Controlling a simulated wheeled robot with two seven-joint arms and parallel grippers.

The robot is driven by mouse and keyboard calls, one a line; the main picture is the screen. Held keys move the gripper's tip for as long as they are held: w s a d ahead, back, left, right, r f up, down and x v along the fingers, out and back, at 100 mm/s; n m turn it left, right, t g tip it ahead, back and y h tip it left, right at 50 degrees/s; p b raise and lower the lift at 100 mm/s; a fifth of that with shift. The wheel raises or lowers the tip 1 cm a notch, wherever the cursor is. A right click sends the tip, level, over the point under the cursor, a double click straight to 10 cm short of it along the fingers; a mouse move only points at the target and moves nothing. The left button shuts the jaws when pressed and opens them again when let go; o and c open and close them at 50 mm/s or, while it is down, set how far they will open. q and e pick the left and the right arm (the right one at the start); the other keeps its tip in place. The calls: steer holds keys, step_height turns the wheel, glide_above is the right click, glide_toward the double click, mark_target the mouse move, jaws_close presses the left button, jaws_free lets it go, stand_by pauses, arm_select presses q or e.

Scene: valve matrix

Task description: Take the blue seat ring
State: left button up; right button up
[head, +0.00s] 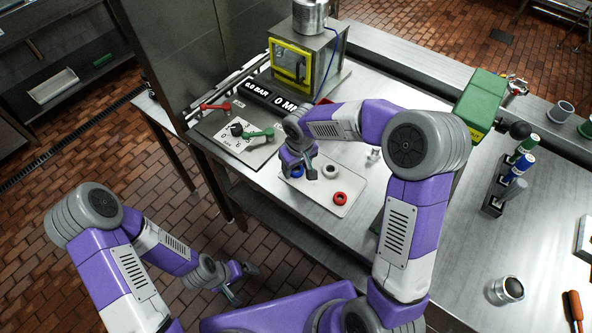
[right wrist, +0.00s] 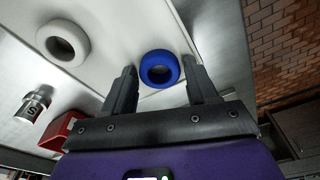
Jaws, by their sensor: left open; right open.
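The blue seat ring (head: 297,172) lies on a white tray (head: 342,208) on the steel table, partly hidden by my right gripper in the head view. In the right wrist view the blue seat ring (right wrist: 160,68) shows between the fingertips of my right gripper (right wrist: 160,82), with a gap on each side. My right gripper (head: 299,172) is open and empty, above the ring; its exact height I cannot tell. My left gripper (head: 238,284) is open and empty, off the table's front over the brick floor.
On the tray also lie a white ring (head: 330,171) and a red ring (head: 340,198). A valve panel (head: 232,139) with red and green handles is to the left. A yellow-framed box (head: 292,64) stands behind. A rack of markers-like tools (head: 506,184) stands right.

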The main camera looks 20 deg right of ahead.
steer(key=shift+c, duration=0.5)
steer(key=c, duration=0.7)
